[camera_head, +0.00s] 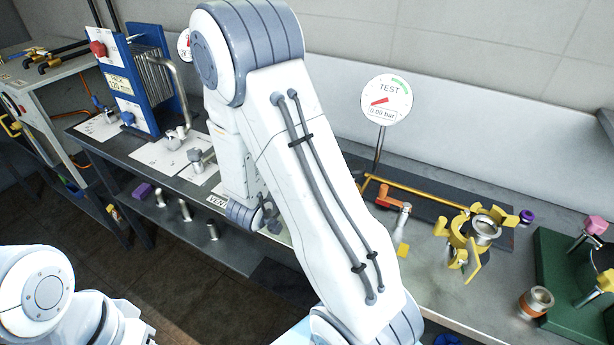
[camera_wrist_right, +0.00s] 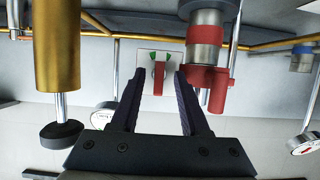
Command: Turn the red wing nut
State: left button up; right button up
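In the right wrist view, a narrow upright red piece (camera_wrist_right: 158,78) that looks like the red wing nut sits on a small white plate (camera_wrist_right: 145,58) with green marks. My right gripper (camera_wrist_right: 160,74) is open, with its dark fingertips on either side of the red piece. A gap shows on both sides, and I cannot tell how far beyond the tips the piece lies. In the head view my right arm hides its gripper and this plate. My left gripper is out of view; only part of the left arm shows at lower left.
In the right wrist view, a red-banded metal cylinder with a red clamp (camera_wrist_right: 207,75) is close to the right finger. A brass cylinder (camera_wrist_right: 58,45) is at left. The head view shows the TEST gauge (camera_head: 387,100), yellow clamp (camera_head: 460,240) and blue plate stack (camera_head: 135,80).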

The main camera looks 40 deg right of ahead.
jog(key=shift+a, duration=0.1)
jog(key=p+v, duration=0.5)
jog(key=v, duration=0.5)
jog(key=shift+r, duration=0.15)
dwell(0.3)
